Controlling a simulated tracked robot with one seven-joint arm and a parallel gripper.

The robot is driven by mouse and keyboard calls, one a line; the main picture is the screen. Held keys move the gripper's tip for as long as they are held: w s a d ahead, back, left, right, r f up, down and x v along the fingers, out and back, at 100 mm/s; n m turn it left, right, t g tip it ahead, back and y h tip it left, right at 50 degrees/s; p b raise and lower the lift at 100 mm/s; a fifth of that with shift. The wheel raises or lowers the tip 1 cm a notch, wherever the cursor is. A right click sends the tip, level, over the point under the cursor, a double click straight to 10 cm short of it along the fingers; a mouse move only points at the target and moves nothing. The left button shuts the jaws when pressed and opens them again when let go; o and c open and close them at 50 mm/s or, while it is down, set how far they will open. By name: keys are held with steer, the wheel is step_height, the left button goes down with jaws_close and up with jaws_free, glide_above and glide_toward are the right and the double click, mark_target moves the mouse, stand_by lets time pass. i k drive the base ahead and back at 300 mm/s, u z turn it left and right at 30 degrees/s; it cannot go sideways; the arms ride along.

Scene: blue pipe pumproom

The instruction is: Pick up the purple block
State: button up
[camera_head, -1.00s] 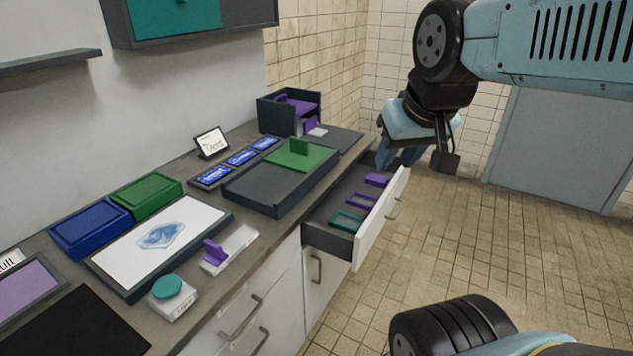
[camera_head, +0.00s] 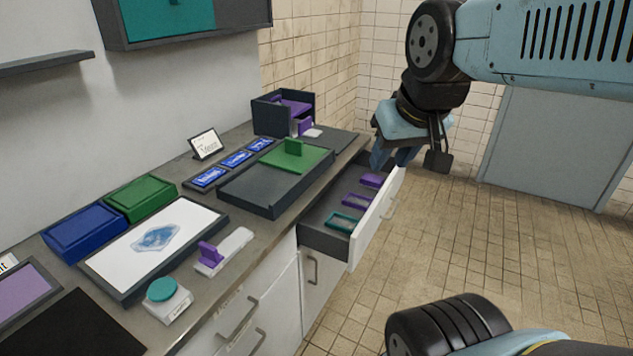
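A purple block (camera_head: 371,181) lies inside the open drawer (camera_head: 324,240), at its far end. A purple rectangular frame (camera_head: 357,201) and a teal frame (camera_head: 345,221) lie nearer in the same drawer. Another purple piece (camera_head: 210,253) stands on a white base on the counter.
The drawer's white front (camera_head: 376,220) juts out from the counter. A dark tray with a green plate (camera_head: 297,158) sits on the counter beside it. A dark box (camera_head: 270,119) with purple parts stands at the back. The tiled floor (camera_head: 480,240) at right is clear.

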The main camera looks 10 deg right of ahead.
mark_target(375, 182)
steer(key=k, duration=0.6)
steer(key=z, duration=0.45)
steer(key=i, duration=0.9)
steer(key=z, duration=0.55)
steer(key=i, duration=0.8)
steer(key=u, duration=0.25)
